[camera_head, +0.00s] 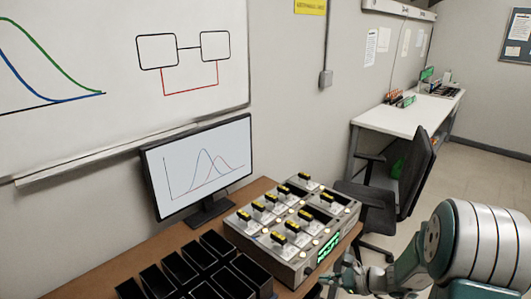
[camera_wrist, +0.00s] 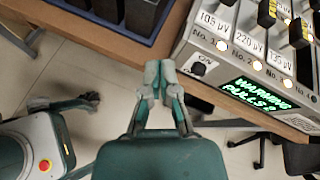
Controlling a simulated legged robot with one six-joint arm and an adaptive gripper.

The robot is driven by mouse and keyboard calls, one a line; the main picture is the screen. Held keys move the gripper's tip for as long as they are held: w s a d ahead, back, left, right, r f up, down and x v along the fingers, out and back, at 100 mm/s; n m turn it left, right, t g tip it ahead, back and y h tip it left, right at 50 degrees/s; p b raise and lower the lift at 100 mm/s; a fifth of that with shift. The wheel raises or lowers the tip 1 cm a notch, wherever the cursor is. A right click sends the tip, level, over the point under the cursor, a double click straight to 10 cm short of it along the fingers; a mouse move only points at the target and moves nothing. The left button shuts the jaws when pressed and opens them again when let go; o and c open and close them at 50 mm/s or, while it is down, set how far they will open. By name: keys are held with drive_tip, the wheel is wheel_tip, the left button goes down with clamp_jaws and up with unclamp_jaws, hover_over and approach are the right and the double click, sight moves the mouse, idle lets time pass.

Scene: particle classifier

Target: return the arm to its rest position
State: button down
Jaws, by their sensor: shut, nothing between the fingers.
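My gripper (camera_wrist: 161,82) is shut and empty in the wrist view, its fingertips together over the floor beside the front edge of the wooden table. The lit panel of the particle classifier (camera_wrist: 215,55) is up and to the right of the fingertips, apart from them. In the head view my arm (camera_head: 440,250) is at the lower right, reaching in toward the front right corner of the classifier (camera_head: 262,257). The gripper's end is near the picture's bottom edge there and partly hard to make out.
The wooden table (camera_head: 135,262) also holds black bins (camera_head: 155,283) and a monitor (camera_head: 200,165). A black office chair (camera_head: 415,175) stands behind my arm. A white bench (camera_head: 385,124) stands at the back right. Open floor (camera_head: 490,160) shows at the right.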

drive_tip(key=s+a+r+n+g+h, duration=0.1)
drive_tip(key=s+a+r+n+g, duration=0.25)
drive_tip(key=s+r+n, duration=0.3)
drive_tip(key=s+r+n+t+h, duration=0.1)
drive_tip(key=s+r+n+h, duration=0.4)
drive_tip(key=s+r+n, duration=0.1)
drive_tip(key=s+d+r+n+t+h, duration=0.1)
drive_tip(key=s+r+n+h, duration=0.4)
drive_tip(key=s, duration=0.6)
drive_tip(key=r+n+t, duration=0.1)
drive_tip(key=r+n, duration=0.1)
drive_tip(key=n, duration=0.1)
drive_tip(key=shift+d, duration=0.3)
drive_tip(key=shift+s, duration=0.1)
